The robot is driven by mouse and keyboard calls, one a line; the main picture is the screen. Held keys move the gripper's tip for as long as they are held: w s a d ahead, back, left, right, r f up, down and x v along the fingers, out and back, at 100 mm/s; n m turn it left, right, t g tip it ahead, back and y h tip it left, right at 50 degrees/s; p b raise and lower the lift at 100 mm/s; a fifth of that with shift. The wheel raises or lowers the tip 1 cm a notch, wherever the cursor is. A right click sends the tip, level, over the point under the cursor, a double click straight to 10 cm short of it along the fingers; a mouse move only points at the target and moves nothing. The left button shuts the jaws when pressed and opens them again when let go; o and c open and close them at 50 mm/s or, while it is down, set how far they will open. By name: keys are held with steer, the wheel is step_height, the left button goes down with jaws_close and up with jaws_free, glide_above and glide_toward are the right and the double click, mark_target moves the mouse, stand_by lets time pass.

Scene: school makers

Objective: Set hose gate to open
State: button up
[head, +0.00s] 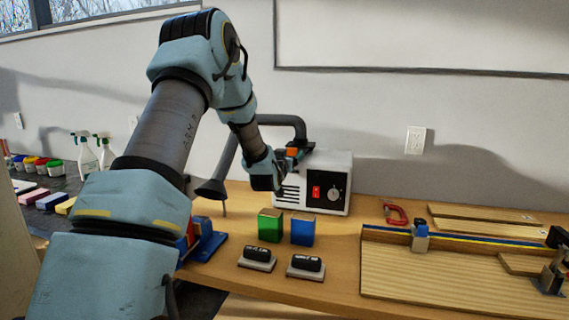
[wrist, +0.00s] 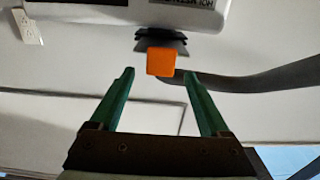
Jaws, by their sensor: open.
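The hose gate shows in the wrist view as dark stacked plates (wrist: 161,40) with an orange square handle (wrist: 161,61). The orange handle (head: 292,152) also shows in the head view, above the left end of the white extractor box (head: 318,180). My gripper (wrist: 160,74) is open, with one green finger on each side of the handle's line. The handle appears centred between the fingertips, with gaps on both sides. How far it lies ahead of the tips I cannot tell. My arm partly hides the gate in the head view.
A dark hose (head: 280,120) arches behind my wrist, ending in a funnel (head: 210,189). On the bench stand a green block (head: 270,226), a blue block (head: 303,231) and two black-handled erasers. A wooden jig (head: 450,270) lies right. Air above the bench's right half is free.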

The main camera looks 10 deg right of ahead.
steer(key=b+v, duration=0.1)
steer(key=v, duration=0.5)
steer(key=shift+b, duration=0.3)
steer(key=shift+s+a, duration=0.1)
steer(key=shift+s, duration=0.05)
steer(key=s+a+f+n+g+y, duration=0.2)
steer(key=s+a+f+g+y, duration=0.25)
steer(key=s+a, duration=0.5)
steer(key=s+a+f+n+g+y, duration=0.1)
steer(key=s+a+f+g+y, duration=0.2)
steer(key=s+a+f+g, duration=0.5)
steer(key=s+a+g, duration=0.1)
steer(key=s+a, duration=0.3)
steer(key=s, duration=0.2)
steer(key=s+a+r+n+y, duration=0.1)
steer(key=s+a, duration=0.3)
steer(key=s, duration=0.3)
steer(key=shift+a+r+n+g, duration=0.2)
steer(key=shift+r+n+g, duration=0.05)
steer(key=shift+n+g, duration=0.1)
steer(key=shift+c, duration=0.2)
stand_by(0.7)
